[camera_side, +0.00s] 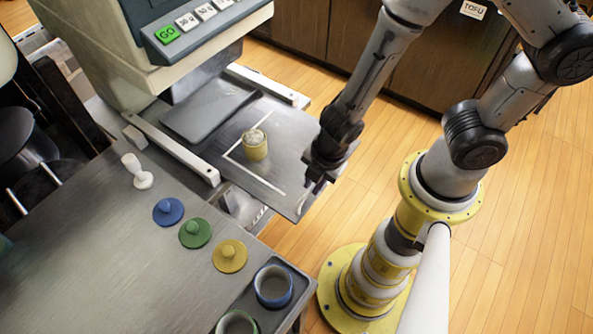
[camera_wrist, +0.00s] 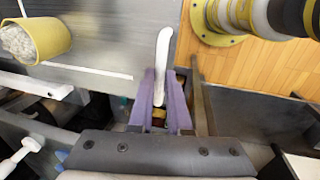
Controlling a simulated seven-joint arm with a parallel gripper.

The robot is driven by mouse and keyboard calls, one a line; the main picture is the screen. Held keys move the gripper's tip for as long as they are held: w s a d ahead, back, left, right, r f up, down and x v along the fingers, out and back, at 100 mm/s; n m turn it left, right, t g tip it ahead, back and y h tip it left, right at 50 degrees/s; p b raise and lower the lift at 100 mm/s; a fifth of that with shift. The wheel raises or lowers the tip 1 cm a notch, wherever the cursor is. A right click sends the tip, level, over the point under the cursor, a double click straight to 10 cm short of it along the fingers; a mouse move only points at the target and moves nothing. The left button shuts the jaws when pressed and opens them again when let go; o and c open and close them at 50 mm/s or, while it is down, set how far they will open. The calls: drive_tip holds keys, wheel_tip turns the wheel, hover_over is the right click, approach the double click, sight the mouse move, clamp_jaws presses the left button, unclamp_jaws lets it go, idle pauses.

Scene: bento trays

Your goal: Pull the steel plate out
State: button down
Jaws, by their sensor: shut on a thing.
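The steel plate (camera_side: 287,135) lies flat, extended from under the machine, with a white corner line drawn on it. It also shows in the wrist view (camera_wrist: 110,45). A yellow cup (camera_side: 255,150) with pale, rice-like filling stands upright on it; in the wrist view the cup (camera_wrist: 45,42) is at the upper left. My gripper (camera_side: 314,186) is at the plate's outer right edge. In the wrist view my gripper (camera_wrist: 163,80) has its purple fingers closed around a white strip (camera_wrist: 163,50) at the plate's edge. The exact contact is partly hidden.
A grey tray (camera_side: 210,110) lies behind the cup. The machine (camera_side: 175,60) with a green button stands above. White rails (camera_side: 172,148) flank the plate. Blue, green and yellow knobbed lids (camera_side: 229,256) sit on the counter at lower left. Open floor (camera_side: 330,110) lies right of the plate.

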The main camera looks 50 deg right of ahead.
drive_tip(key=shift+s, duration=1.05)
drive_tip(key=c, duration=0.9)
unclamp_jaws()
drive_tip(key=shift+o, duration=0.2)
drive_tip(key=shift+r, duration=0.1)
wheel_tip(320, 180, up, 13)
drive_tip(key=s, duration=0.2)
drive_tip(key=shift+s+r, duration=0.2)
drive_tip(key=shift+s, duration=0.2)
